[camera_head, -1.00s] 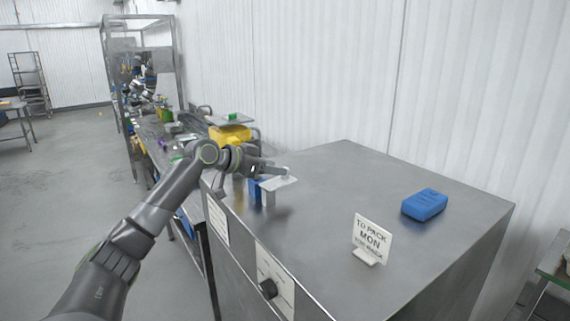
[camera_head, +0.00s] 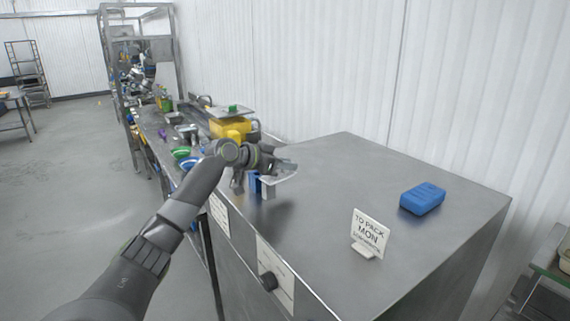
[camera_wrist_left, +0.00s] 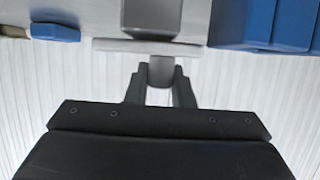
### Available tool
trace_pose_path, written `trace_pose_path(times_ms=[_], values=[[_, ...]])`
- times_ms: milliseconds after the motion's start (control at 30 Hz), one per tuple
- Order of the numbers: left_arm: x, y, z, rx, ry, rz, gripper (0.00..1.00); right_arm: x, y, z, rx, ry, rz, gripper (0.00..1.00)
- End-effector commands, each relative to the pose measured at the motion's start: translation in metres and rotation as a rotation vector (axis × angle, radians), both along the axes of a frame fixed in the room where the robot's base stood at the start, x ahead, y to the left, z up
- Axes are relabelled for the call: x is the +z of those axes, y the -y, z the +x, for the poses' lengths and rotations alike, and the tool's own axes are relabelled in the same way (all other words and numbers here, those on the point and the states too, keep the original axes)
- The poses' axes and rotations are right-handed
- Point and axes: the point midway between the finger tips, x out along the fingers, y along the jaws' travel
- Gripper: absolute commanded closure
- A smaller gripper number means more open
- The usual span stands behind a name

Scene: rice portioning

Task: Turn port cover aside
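A pale flat plate (camera_head: 279,178), which looks like the port cover, sits over a grey block (camera_head: 267,190) at the far left edge of the steel cabinet (camera_head: 340,200). A blue block (camera_head: 253,183) stands beside the grey one. My left gripper (camera_head: 284,165) is at the plate. In the left wrist view the plate (camera_wrist_left: 120,45) shows edge-on, and a grey tab (camera_wrist_left: 160,71) lies between the two dark fingers (camera_wrist_left: 160,88). The fingers are apart, but whether they press on the tab is not clear. My right gripper is out of view.
A blue box (camera_head: 423,198) and a white "TO PACK MON" sign (camera_head: 370,233) stand on the cabinet. A cluttered bench with a yellow device (camera_head: 230,128) lies behind my left wrist. The cabinet top's middle is clear.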

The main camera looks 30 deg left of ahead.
Motion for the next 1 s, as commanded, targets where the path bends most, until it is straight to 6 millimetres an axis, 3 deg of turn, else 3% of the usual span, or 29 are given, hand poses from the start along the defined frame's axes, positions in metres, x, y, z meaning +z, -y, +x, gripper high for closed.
trace_pose_path(times_ms=[100,367,700,1000], values=[[0.000,0.000,0.000,0.000,0.000,0.000,1.00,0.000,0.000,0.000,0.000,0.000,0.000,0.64],[-0.002,0.000,0.000,-0.012,-0.001,0.002,1.00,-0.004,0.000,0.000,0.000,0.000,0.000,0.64],[-0.004,0.013,-0.005,-0.248,-0.002,-0.002,1.00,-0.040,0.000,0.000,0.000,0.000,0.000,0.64],[0.000,0.019,-0.008,-0.346,0.000,0.001,1.00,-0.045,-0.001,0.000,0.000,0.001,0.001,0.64]])
